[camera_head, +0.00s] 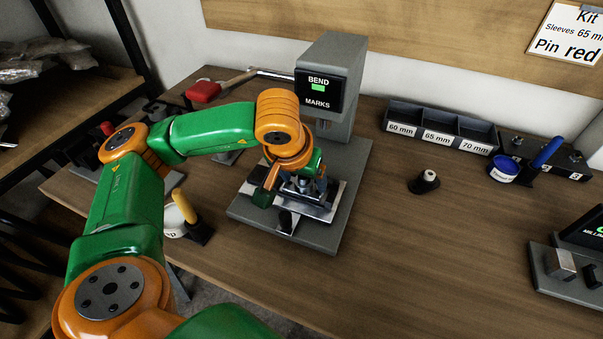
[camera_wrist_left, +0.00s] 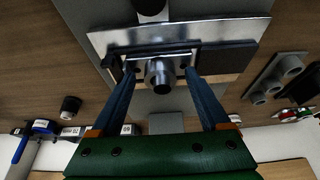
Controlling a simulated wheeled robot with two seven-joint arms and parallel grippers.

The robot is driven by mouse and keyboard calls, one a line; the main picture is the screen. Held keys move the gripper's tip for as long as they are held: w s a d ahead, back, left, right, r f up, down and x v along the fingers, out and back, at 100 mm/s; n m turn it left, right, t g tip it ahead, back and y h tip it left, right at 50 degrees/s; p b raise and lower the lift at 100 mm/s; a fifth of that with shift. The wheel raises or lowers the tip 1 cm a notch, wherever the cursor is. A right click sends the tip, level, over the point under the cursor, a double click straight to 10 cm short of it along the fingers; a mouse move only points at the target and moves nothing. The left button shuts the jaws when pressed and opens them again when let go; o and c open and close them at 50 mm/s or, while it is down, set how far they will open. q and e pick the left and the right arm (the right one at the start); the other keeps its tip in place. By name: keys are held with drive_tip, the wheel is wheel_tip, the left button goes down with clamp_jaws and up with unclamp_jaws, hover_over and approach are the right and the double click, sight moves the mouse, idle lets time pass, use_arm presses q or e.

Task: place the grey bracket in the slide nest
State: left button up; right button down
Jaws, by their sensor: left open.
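The grey bracket (camera_wrist_left: 159,73), a metal piece with a round boss, lies in the slide nest, between its dark blocks (camera_wrist_left: 226,57). Whether it is fully seated I cannot tell. The bright slide plate (camera_wrist_left: 190,32) lies under the blocks. In the head view the slide plate (camera_head: 318,211) sits on the grey press base, partly covered by my arm. My left gripper (camera_wrist_left: 155,77) is open, with one blue finger on each side of the bracket; whether they touch it I cannot tell. In the head view the left gripper (camera_head: 302,184) is over the nest. The right gripper is out of view.
The press column (camera_head: 342,70) with its BEND MARKS screen rises just behind the nest. The table front right of the press is clear.

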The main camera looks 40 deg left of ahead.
use_arm(q)
drive_tip(key=shift+s+r, duration=0.1)
drive_tip(key=shift+r, duration=0.45)
drive_tip(key=p+v, duration=0.2)
drive_tip(key=v, duration=0.9)
drive_tip(key=shift+s, duration=0.1)
